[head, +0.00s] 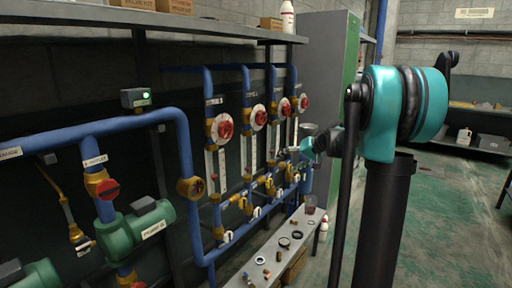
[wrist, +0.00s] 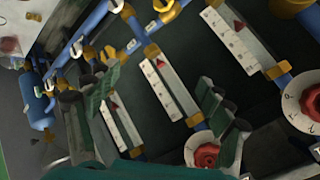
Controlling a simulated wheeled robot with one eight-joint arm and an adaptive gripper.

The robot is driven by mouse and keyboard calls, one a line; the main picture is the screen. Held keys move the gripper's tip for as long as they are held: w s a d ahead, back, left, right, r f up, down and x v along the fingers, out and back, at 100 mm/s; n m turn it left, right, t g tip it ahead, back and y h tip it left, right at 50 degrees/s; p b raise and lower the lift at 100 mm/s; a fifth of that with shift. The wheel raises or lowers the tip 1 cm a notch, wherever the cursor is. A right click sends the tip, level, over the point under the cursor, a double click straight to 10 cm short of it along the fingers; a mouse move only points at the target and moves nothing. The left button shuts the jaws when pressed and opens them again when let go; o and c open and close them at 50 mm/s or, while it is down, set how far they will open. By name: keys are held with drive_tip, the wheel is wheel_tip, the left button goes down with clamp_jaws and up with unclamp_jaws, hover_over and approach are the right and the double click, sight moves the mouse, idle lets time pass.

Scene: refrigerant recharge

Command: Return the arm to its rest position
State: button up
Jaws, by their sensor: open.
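My teal arm (head: 405,115) stands at the right of the head view, and its far end reaches left toward the pipe manifold. My gripper (head: 301,150) is small and partly hidden there, in front of the right end of the manifold. In the wrist view my gripper (wrist: 160,80) is open, its two dark green fingers spread wide with nothing between them. Behind the fingers are white scale strips (wrist: 172,90) and a red valve knob (wrist: 206,156). I cannot tell how near the fingers are to these.
Blue pipes with several red-knobbed dials (head: 225,126) line the wall. A green pump (head: 138,230) is at lower left. A narrow bench (head: 262,258) with small loose parts runs below the manifold. A grey cabinet (head: 320,70) stands behind. The green floor (head: 455,215) at right is mostly clear.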

drive_tip(key=s+d+f+h, duration=0.2)
drive_tip(key=s+f, duration=0.4)
drive_tip(key=s, duration=0.6)
drive_tip(key=s+d+f+g+h, duration=0.1)
drive_tip(key=s+f+h, duration=0.2)
drive_tip(key=s+f, duration=0.4)
drive_tip(key=s+d+f+h, duration=0.2)
drive_tip(key=s+f, duration=0.5)
drive_tip(key=s, duration=1)
drive_tip(key=shift+s+d+f+g+h, duration=0.2)
drive_tip(key=shift+s+d+g+h, duration=0.15)
drive_tip(key=shift+h, duration=0.35)
drive_tip(key=shift+w, duration=0.1)
